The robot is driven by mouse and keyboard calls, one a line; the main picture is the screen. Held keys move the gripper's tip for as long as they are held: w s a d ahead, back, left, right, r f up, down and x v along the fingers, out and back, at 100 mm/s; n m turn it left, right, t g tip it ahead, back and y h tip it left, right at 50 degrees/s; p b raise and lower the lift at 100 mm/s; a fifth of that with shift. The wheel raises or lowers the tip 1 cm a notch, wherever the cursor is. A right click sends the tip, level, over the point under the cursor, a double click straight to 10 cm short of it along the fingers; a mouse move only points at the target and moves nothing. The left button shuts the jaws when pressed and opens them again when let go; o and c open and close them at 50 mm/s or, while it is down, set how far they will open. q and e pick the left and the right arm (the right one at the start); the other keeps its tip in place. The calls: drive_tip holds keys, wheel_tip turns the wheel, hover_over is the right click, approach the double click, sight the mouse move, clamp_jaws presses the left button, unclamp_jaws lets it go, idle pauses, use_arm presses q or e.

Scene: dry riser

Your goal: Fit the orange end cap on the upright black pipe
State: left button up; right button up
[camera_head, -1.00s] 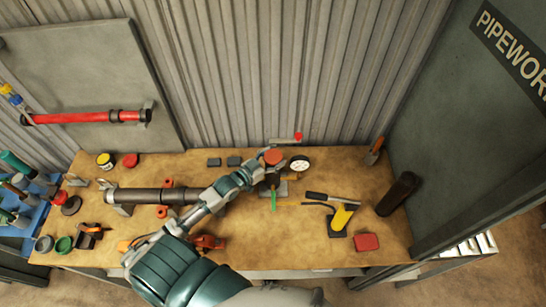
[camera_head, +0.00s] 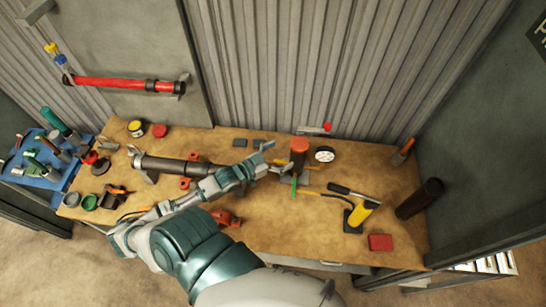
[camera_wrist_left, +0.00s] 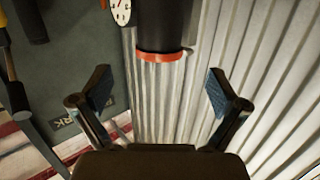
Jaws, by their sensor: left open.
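The orange end cap (camera_head: 299,144) sits on the top end of the upright black pipe (camera_head: 297,160), at the back of the bench. In the left wrist view, which looks upside down, the cap (camera_wrist_left: 165,55) shows as an orange band across the end of the dark pipe (camera_wrist_left: 162,22). It looks square to the pipe; how deeply it is seated I cannot tell. My left gripper (camera_head: 262,155) is to the left of the cap and apart from it. Its fingers (camera_wrist_left: 158,90) are spread with nothing between them. My right gripper is in neither view.
A round white gauge (camera_head: 325,154) stands just right of the pipe. A yellow-handled tool (camera_head: 362,212), a red block (camera_head: 380,242) and a dark cylinder (camera_head: 419,199) are farther right. A long black pipe (camera_head: 175,166) lies at left. The corrugated wall (camera_head: 310,70) is close behind.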

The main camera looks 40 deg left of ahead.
use_arm(q)
drive_tip(key=shift+v, duration=1.9)
drive_tip(key=shift+f, duration=0.1)
